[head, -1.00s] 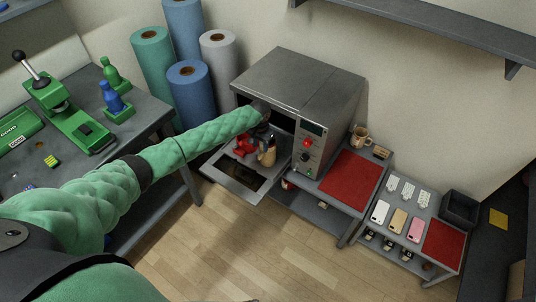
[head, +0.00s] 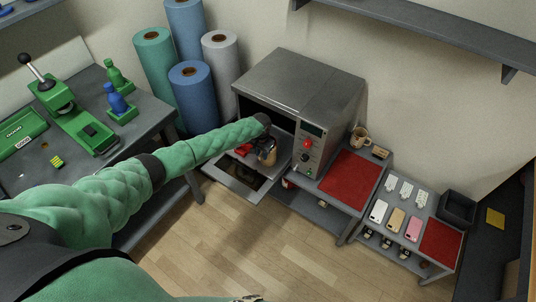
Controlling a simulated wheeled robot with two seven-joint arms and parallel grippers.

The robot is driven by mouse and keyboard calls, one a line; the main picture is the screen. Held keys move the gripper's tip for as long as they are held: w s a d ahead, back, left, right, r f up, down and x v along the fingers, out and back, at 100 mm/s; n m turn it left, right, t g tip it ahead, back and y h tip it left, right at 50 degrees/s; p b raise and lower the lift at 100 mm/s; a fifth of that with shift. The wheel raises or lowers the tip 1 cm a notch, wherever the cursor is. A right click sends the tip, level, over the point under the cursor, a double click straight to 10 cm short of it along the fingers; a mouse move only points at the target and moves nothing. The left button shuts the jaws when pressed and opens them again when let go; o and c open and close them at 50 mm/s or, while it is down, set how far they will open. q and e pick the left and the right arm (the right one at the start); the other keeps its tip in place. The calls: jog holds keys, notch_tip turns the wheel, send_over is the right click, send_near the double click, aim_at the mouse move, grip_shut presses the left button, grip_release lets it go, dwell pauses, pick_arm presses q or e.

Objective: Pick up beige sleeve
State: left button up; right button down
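The beige sleeve (head: 267,157) stands on the lowered door side of the grey oven's open chamber, beside a red thing (head: 243,150). My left gripper (head: 269,140) is right above the sleeve and overlaps its top in the head view. Its fingers are small, dark and partly hidden by my wrist, so I cannot tell whether they are open or shut, or whether they touch the sleeve. My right gripper does not show clearly; only a small dark and light fragment appears at the bottom edge.
The grey oven (head: 287,80) has its door (head: 233,184) lowered. A red mat (head: 350,180) and a mug (head: 360,137) are to its right. Phones lie on a low table (head: 425,207). A green press (head: 70,120) stands on the left bench. The wooden floor in front is clear.

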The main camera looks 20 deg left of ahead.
pick_arm(q)
grip_shut()
